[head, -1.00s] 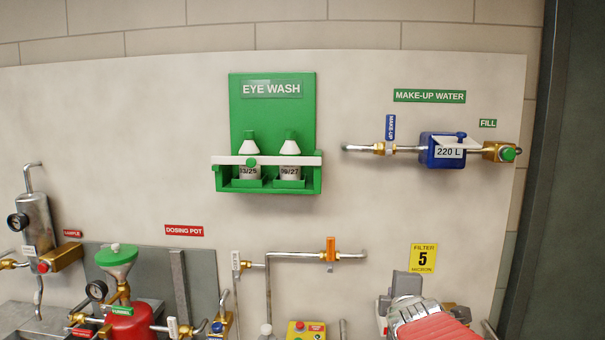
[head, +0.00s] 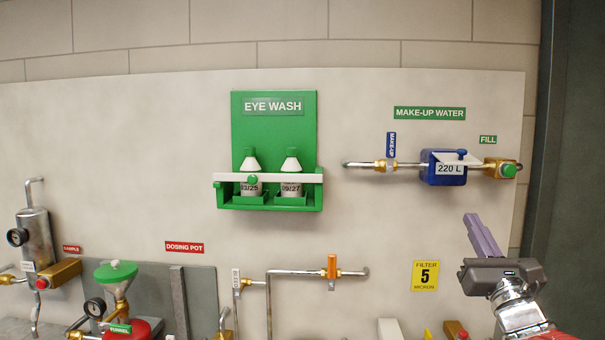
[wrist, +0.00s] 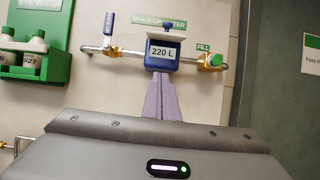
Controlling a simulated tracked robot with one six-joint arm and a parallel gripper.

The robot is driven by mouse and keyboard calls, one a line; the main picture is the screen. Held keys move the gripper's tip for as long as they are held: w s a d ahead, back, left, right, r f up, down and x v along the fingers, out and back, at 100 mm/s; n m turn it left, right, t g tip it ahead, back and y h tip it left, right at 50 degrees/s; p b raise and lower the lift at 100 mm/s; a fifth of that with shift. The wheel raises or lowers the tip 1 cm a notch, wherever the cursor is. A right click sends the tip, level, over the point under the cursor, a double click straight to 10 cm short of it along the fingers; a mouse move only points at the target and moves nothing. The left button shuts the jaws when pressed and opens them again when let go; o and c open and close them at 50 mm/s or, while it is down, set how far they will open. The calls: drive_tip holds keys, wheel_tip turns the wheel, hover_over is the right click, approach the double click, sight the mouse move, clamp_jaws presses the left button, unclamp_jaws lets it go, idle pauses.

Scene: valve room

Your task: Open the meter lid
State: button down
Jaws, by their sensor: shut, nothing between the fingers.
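The blue water meter (head: 441,170) is on the make-up water pipe at the upper right of the wall panel, with a "220 L" label on its front. In the wrist view the meter (wrist: 160,66) is straight ahead, with the pale lid (wrist: 160,34) above the label. My gripper (head: 474,220) is below and right of the meter in the head view, its purple fingers pointing up. The fingers also show in the wrist view (wrist: 161,86), shut and empty. They look apart from the meter.
A brass fitting with a green fill button (head: 509,170) is right of the meter. A blue-tagged make-up valve (head: 391,165) is left of it. The eye wash station (head: 268,190) is further left. Bare wall lies below the meter; a dark door (head: 568,180) stands at the right.

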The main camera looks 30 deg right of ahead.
drive_tip(key=shift+s+r, duration=0.1)
idle(0.3)
drive_tip(key=w+d+r, duration=0.4)
drive_tip(key=w+r, duration=0.3)
drive_tip(key=r, duration=0.1)
drive_tip(key=shift+r, duration=0.15)
idle(0.5)
